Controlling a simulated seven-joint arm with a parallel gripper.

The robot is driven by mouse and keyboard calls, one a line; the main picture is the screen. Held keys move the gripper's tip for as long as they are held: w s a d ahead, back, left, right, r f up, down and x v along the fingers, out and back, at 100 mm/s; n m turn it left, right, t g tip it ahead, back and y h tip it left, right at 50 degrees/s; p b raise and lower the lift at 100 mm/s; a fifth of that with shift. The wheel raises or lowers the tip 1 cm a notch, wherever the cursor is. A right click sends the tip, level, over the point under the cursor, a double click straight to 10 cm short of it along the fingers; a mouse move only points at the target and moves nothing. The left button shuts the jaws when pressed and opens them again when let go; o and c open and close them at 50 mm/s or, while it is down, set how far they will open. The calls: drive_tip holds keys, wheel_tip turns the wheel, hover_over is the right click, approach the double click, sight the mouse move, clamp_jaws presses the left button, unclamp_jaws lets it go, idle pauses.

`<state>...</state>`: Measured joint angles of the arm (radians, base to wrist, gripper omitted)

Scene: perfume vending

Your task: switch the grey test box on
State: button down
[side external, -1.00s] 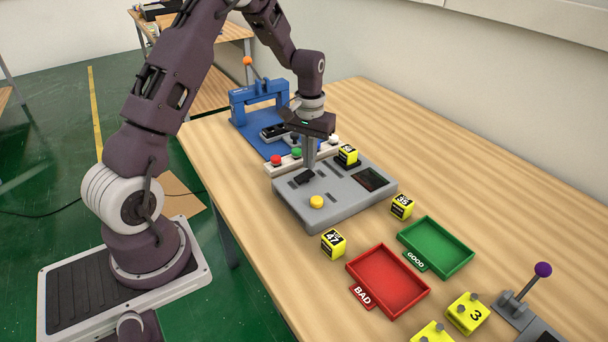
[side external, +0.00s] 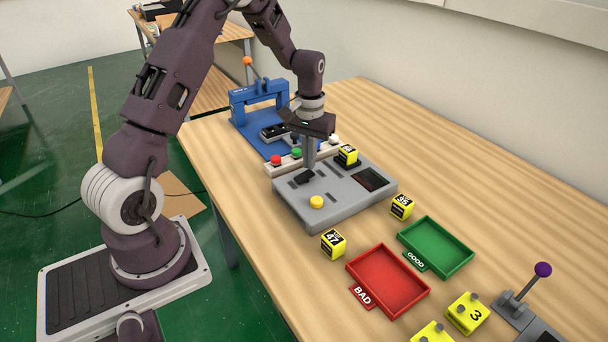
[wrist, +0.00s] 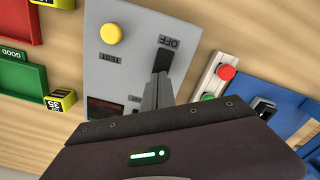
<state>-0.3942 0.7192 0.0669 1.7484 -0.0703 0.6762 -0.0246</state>
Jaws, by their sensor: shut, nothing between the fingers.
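The grey test box (side external: 345,208) lies on the wooden table; it fills the middle of the wrist view (wrist: 125,50). It has a black switch (side external: 305,178), a yellow button (side external: 316,201) and a dark window (side external: 372,178). In the wrist view the black switch (wrist: 164,58) is beside the word OFF, and TEST is by the yellow button (wrist: 110,33). My gripper (side external: 309,169) points down with its fingers shut and empty, tips at the switch. Contact looks likely but is not certain. The fingers partly hide the switch and the box surface behind it.
A yellow cube (side external: 347,155) sits at the box's back edge. A strip with red, green and white buttons (side external: 284,166) and a blue fixture (side external: 259,98) stand behind. Cubes (side external: 401,207) (side external: 333,244), a green tray (side external: 462,265) and a red tray (side external: 418,304) lie in front.

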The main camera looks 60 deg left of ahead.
sight(309, 173)
drive_tip(key=shift+f, duration=0.95)
idle(0.3)
drive_tip(key=shift+r, duration=3.55)
drive_tip(key=s+d+r+m+t, duration=0.1)
drive_tip(key=s+d+r, duration=0.4)
drive_tip(key=d+r, duration=0.15)
drive_tip(key=s+d+r+m+t, duration=0.2)
drive_tip(key=s+d+r, duration=0.3)
drive_tip(key=r, duration=0.3)
drive_tip(key=s+d+m+t, duration=0.1)
drive_tip(key=s+d, duration=0.2)
drive_tip(key=s, duration=0.4)
drive_tip(key=s+d+r+m+t, duration=0.1)
drive_tip(key=s+d+m, duration=0.1)
drive_tip(key=s, duration=0.6)
drive_tip(key=shift+d+r+t, duration=0.3)
drive_tip(key=shift+d, duration=0.55)
